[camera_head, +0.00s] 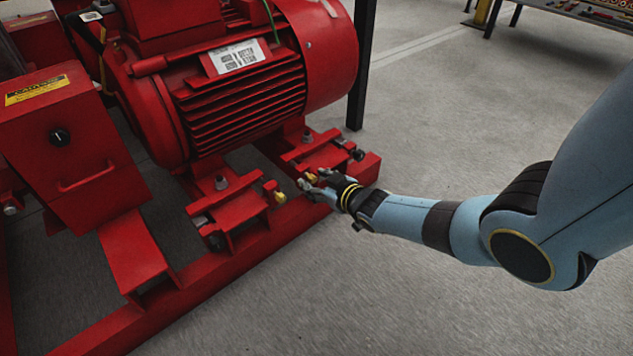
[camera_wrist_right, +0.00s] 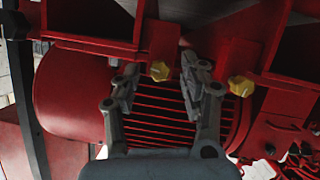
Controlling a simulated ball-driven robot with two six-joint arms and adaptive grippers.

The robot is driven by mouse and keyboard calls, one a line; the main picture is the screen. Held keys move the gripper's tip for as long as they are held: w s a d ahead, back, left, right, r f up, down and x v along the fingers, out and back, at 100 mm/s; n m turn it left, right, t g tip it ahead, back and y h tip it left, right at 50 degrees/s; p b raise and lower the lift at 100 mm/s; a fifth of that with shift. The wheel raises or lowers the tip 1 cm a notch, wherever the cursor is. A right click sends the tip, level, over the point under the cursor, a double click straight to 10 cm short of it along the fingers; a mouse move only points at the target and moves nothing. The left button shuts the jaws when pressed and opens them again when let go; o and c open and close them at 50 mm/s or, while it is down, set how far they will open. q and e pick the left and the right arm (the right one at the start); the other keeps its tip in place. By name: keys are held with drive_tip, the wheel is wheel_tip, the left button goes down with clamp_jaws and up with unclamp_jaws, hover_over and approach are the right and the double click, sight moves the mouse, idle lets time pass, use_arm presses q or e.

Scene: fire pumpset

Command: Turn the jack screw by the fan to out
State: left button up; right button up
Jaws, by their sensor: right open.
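The jack screw by the fan, with a yellow hex head (camera_head: 311,176), sits at the motor foot nearer the rounded fan cover (camera_head: 325,50). My right gripper (camera_head: 314,183) is at this screw, its fingers open. In the right wrist view the yellow head (camera_wrist_right: 160,71) shows between the two fingertips (camera_wrist_right: 160,75), with a gap on each side. A second yellow-headed jack screw (camera_head: 280,197) sits at the other foot; it also shows right of the fingers in the wrist view (camera_wrist_right: 241,86). My left gripper is not in view.
The red finned motor (camera_head: 240,100) stands above the red base rail (camera_head: 270,232). A dark post (camera_head: 362,65) stands behind the fan end. The grey floor on the right is clear.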

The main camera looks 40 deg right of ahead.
drive_tip(key=shift+c, duration=0.4)
clamp_jaws()
